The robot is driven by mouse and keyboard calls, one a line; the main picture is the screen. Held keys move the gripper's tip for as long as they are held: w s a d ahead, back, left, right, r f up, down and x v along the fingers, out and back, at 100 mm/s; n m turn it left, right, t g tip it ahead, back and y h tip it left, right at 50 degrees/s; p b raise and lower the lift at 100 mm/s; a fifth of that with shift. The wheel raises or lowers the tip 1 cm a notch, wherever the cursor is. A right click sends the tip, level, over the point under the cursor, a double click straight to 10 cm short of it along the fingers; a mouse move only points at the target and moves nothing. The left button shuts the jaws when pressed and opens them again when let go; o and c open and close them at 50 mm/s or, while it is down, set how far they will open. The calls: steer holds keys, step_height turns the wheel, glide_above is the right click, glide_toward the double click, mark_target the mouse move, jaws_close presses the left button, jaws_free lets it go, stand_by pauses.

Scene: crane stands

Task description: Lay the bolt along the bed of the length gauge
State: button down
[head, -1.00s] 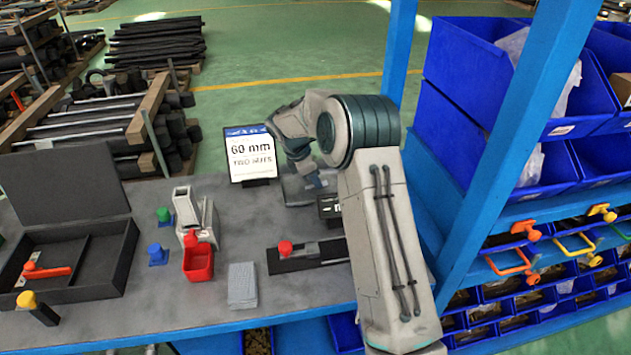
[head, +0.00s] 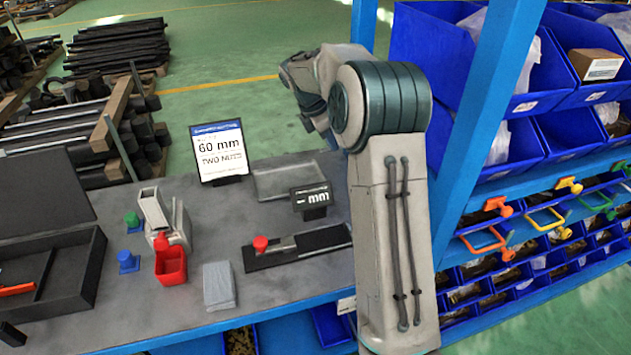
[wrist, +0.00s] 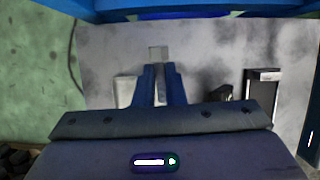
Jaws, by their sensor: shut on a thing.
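The length gauge has a dark bed (head: 318,241) with a red knob (head: 261,243) at its left end, and its small black display (head: 312,197) reading "– mm" stands behind it. The bed's right end is close to my arm in the picture. My gripper (wrist: 158,68) shows in the wrist view with its blue fingers close together. A small grey piece (wrist: 158,52) shows at the fingertips; I take it to be the bolt, most of it hidden. In the head view my arm hides the fingertips, above and behind the gauge.
A shallow grey tray (head: 287,182) looks empty behind the gauge. A sign (head: 219,152) reads "60 mm, TWO NUTS". A blue post (head: 490,130) and bin shelves are at right.

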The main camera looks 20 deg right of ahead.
steer(key=s+d+r+n+g+y+p, duration=0.1)
steer(key=s+n+y+p, duration=0.25)
steer(key=s+n, duration=1.2)
steer(key=s+n+g+y+p, duration=0.4)
steer(key=s+n, duration=0.6)
steer(key=n, duration=1)
steer(key=t+p, duration=0.2)
glide_above(318, 241)
steer(key=d, duration=0.1)
steer(key=shift+y, duration=0.45)
steer(key=f, duration=0.6)
steer(key=shift+w+d+f, duration=0.15)
steer(key=shift+w+f, duration=0.3)
steer(key=shift+f, duration=2)
steer(key=shift+f, duration=0.25)
steer(key=c, duration=1.8)
jaws_free()
